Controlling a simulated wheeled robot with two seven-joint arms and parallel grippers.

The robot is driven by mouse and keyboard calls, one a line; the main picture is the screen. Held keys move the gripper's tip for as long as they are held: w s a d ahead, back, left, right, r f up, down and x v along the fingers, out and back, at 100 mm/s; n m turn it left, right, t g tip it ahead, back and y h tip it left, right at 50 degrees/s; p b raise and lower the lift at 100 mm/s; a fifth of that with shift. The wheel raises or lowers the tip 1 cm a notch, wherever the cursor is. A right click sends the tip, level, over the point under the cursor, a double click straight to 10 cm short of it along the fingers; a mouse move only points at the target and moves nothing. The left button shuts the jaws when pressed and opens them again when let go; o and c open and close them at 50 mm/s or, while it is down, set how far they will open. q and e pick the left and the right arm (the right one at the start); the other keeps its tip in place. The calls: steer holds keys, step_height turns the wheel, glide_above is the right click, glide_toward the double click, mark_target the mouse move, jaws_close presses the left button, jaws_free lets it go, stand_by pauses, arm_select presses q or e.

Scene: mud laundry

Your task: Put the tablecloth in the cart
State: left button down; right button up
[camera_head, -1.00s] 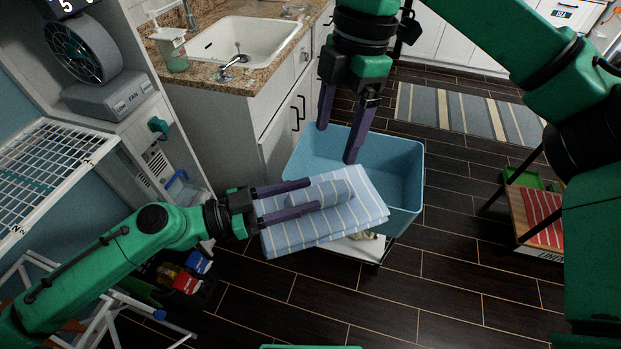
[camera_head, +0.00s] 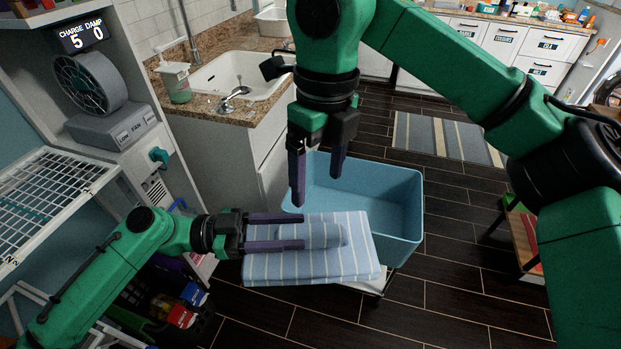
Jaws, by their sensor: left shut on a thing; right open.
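The tablecloth (camera_head: 315,262) is a folded light-blue cloth with pale stripes. My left gripper (camera_head: 303,232) is shut on a raised fold of it, with the cloth hanging level in front of the cart. The cart is a blue open tub (camera_head: 405,215) on a pale base (camera_head: 372,284); the cloth covers part of its near left side. I cannot tell whether the cloth touches the rim. My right gripper (camera_head: 318,176) is open, points down and is empty, above the left part of the tub and behind the cloth.
A sink counter (camera_head: 228,115) stands behind and left of the cart. A wire rack (camera_head: 55,180) and a fan unit (camera_head: 98,85) are at the left. A wooden shelf (camera_head: 524,240) stands at the right. Dark floor is clear between the cart and the striped rug (camera_head: 440,137).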

mark_target(311, 227)
steer(key=f+n, duration=0.3)
steer(key=f, duration=0.1)
steer(key=f+n, duration=0.3)
steer(key=f, duration=0.1)
steer(key=s+a+f+n, duration=0.1)
steer(key=f+n, duration=0.2)
steer(key=f, duration=0.1)
steer(key=shift+f+n, duration=0.1)
steer(key=shift+n, duration=0.3)
steer(key=shift+w, duration=0.1)
jaws_close()
arm_select(q)
steer(key=shift+c, duration=1)
jaws_free()
